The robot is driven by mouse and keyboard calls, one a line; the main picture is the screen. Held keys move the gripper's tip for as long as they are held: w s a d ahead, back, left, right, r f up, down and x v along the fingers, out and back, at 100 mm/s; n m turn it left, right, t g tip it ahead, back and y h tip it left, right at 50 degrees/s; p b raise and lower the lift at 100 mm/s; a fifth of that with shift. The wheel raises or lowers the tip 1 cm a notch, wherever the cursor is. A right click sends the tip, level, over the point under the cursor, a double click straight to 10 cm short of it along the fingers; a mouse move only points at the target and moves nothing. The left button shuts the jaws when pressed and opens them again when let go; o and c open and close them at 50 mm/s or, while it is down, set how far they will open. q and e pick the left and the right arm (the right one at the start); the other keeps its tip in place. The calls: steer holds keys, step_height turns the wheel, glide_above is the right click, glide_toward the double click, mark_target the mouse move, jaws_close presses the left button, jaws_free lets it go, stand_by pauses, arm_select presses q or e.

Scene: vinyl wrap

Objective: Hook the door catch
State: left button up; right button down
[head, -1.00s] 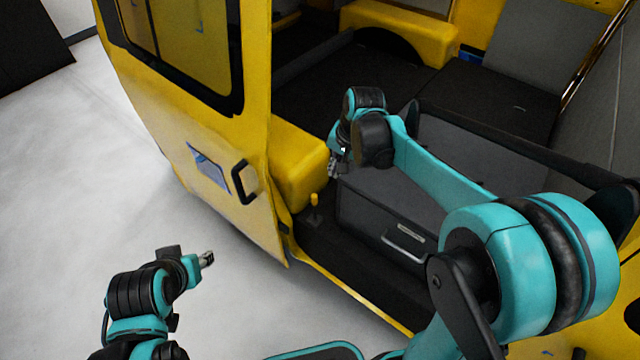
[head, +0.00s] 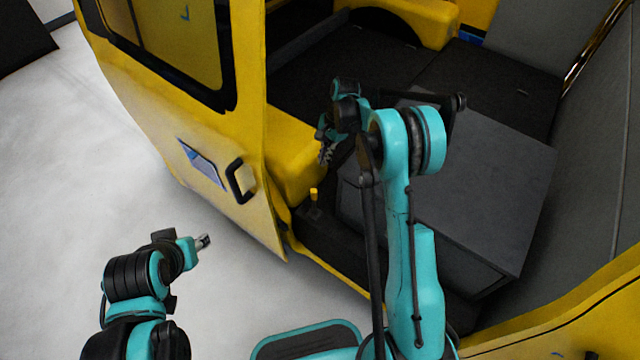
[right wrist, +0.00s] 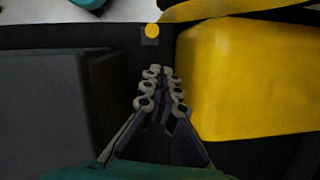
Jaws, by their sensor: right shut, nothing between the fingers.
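A yellow vehicle door (head: 235,130) stands open with a black handle (head: 240,181). A small yellow-topped knob (head: 313,194) on a dark base stands on the floor by the door opening, possibly the catch. It also shows beyond my fingertips in the right wrist view (right wrist: 152,31). My right gripper (head: 325,157) is inside the vehicle, shut and empty, above the floor near the knob and apart from it. Its closed fingers show in the right wrist view (right wrist: 160,72). My left gripper (head: 204,241) is outside, left of the door's lower edge; its jaws are too small to read.
A yellow block (right wrist: 250,80) is close on the right of my right gripper in the wrist view, and a dark grey box (right wrist: 45,110) on the left. A grey seat back (head: 585,150) stands at the right. Pale floor (head: 90,190) outside is clear.

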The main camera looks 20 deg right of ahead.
mark_target(314, 202)
arm_select(q)
steer(key=shift+s+a+f, duration=0.1)
steer(key=shift+s+a, duration=0.1)
steer(key=shift+s, duration=0.3)
arm_select(e)
steer(key=shift+s+d+f, duration=0.1)
steer(key=shift+s, duration=0.35)
steer(key=shift+s+d+f, duration=0.1)
steer(key=shift+s, duration=0.35)
arm_select(q)
steer(key=shift+s, duration=0.1)
